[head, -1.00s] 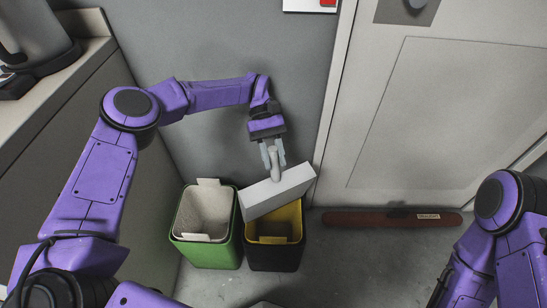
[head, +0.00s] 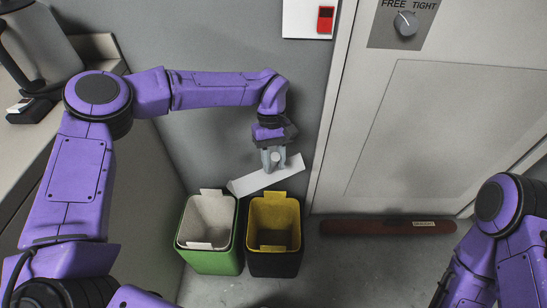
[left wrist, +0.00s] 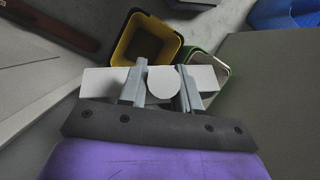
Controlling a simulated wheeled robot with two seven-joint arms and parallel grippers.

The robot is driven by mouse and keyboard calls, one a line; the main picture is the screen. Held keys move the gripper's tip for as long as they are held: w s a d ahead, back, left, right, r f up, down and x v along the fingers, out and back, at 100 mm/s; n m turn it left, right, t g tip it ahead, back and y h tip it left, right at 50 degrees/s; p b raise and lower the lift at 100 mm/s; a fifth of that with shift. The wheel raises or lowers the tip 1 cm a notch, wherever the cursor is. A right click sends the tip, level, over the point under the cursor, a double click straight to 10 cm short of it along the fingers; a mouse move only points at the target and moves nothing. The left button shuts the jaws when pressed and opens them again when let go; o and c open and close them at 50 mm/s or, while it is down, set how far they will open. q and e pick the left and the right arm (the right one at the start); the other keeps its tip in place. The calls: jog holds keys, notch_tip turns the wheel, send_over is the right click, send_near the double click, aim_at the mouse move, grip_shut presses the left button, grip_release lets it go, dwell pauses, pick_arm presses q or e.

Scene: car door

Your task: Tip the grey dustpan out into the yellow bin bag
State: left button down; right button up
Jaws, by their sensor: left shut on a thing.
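My left gripper (head: 274,160) is shut on the handle of the grey dustpan (head: 268,177), which looks pale and tilted in the head view. The dustpan is just behind and above the black bin with the yellow bin bag (head: 274,215). The yellow bag's open inside shows, and I see nothing in it. In the left wrist view the dustpan (left wrist: 102,80) lies across the fingers, with the round handle end (left wrist: 163,83) between them. The yellow bag (left wrist: 148,42) is beyond it. My right gripper is out of view; only part of my right arm shows.
A green bin with a white bag (head: 208,218) stands left of the black bin. A dark red draught roll (head: 388,227) lies along the foot of the grey door (head: 440,130). A counter is at the left. The floor in front of the roll is clear.

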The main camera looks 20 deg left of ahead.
pick_arm(q)
jog(key=shift+r+t+y+p, duration=0.45)
jog(key=shift+r+t+y, duration=0.25)
jog(key=shift+y, duration=0.1)
jog(key=shift+d+r+t+y+p, duration=0.1)
jog(key=shift+t+y+p, duration=0.2)
jog(key=shift+t+y, duration=0.4)
jog(key=shift+r+t+y+p, duration=0.2)
jog(key=shift+t+y+p, duration=0.25)
jog(key=shift+t+y, duration=0.1)
jog(key=shift+r+t+y+p, duration=0.2)
jog(key=shift+t+y+p, duration=0.25)
jog(key=shift+t+y, duration=0.6)
jog(key=shift+n, duration=0.3)
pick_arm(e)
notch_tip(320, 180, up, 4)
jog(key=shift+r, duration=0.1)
